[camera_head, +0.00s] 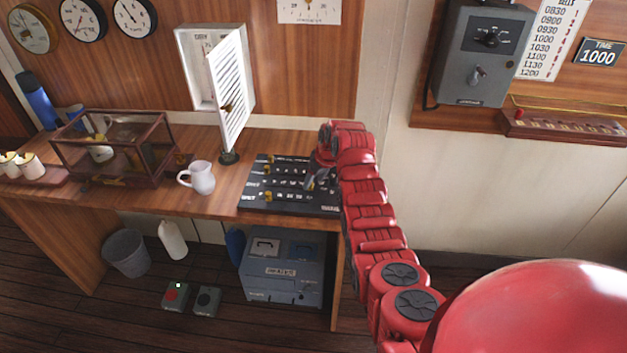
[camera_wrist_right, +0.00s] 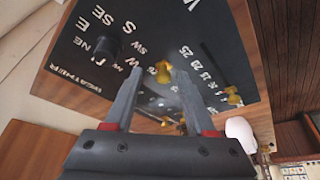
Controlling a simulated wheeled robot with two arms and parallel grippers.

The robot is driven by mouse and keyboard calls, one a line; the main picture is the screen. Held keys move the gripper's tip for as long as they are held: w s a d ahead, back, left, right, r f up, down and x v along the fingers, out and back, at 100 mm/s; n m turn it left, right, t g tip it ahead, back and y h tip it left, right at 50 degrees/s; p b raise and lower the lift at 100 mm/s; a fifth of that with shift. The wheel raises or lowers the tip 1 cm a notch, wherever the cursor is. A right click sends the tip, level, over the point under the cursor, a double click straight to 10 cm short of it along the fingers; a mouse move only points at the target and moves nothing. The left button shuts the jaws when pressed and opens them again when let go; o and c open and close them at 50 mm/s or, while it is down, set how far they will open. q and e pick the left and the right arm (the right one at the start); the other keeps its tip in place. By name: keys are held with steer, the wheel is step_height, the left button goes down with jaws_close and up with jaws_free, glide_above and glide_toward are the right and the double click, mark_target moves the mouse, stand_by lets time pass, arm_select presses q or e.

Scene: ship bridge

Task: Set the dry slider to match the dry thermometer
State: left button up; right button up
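A black weather board (camera_head: 293,203) lies on the wooden desk, with several brass slider knobs along printed scales. The row labels are too small to read surely, so I cannot tell which is the dry slider. My right gripper (camera_head: 318,183) is over the board's right part. In the right wrist view its fingers (camera_wrist_right: 162,76) are apart, with a brass knob (camera_wrist_right: 162,67) showing between the tips; contact is not clear. Another brass knob (camera_wrist_right: 232,95) is to the right. A white louvred box (camera_head: 200,92) on the wall stands open; its thermometer reading is not legible. My left gripper is out of view.
A white jug (camera_head: 199,178) stands left of the board, and a glass case (camera_head: 115,147) farther left. The louvred door (camera_head: 235,95) swings out over the desk behind the board. A black dial knob (camera_wrist_right: 106,48) stands on the board. A grey box (camera_head: 283,270) is under the desk.

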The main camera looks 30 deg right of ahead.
steer(key=shift+a+r, duration=0.1)
steer(key=shift+r, duration=0.2)
steer(key=p+v, duration=0.9)
steer(key=v, duration=0.8)
steer(key=shift+p, duration=0.35)
steer(key=shift+f, duration=0.15)
